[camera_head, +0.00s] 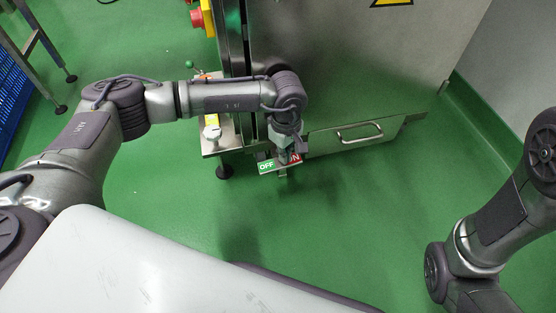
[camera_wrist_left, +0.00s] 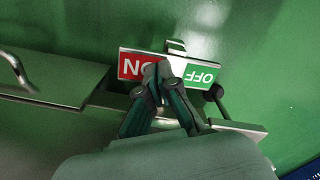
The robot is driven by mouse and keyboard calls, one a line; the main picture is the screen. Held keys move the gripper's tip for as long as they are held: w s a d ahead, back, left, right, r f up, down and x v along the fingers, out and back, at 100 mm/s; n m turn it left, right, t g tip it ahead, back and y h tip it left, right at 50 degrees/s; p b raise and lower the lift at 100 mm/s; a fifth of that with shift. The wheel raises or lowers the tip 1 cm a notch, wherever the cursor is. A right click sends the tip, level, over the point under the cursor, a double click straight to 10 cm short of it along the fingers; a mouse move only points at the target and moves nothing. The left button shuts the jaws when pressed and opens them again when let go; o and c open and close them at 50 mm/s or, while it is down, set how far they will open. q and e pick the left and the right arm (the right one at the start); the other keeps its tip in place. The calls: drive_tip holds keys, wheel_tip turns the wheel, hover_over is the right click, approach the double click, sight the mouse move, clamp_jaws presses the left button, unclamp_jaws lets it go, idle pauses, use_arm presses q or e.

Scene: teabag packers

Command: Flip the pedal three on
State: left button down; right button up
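One pedal (camera_head: 266,167) is in view, a small plate low at the front of the steel machine, with a green OFF half and a red ON half. In the left wrist view the pedal (camera_wrist_left: 205,75) appears upside down, with the red half at left. My left gripper (camera_head: 288,156) is over the red half in the head view. In the wrist view its fingertips (camera_wrist_left: 158,69) are together, empty, and cover part of the red half near the middle. I cannot tell whether they touch the plate. My right gripper is out of view; only part of that arm shows.
The steel machine cabinet (camera_head: 350,70) stands behind the pedal, with a low handled panel (camera_head: 345,138) to its right. A small side platform with a foot (camera_head: 224,171) is at left. Green floor in front is clear.

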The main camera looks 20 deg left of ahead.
use_arm(q)
drive_tip(key=shift+r+p, duration=2.75)
drive_tip(key=shift+r, duration=0.8)
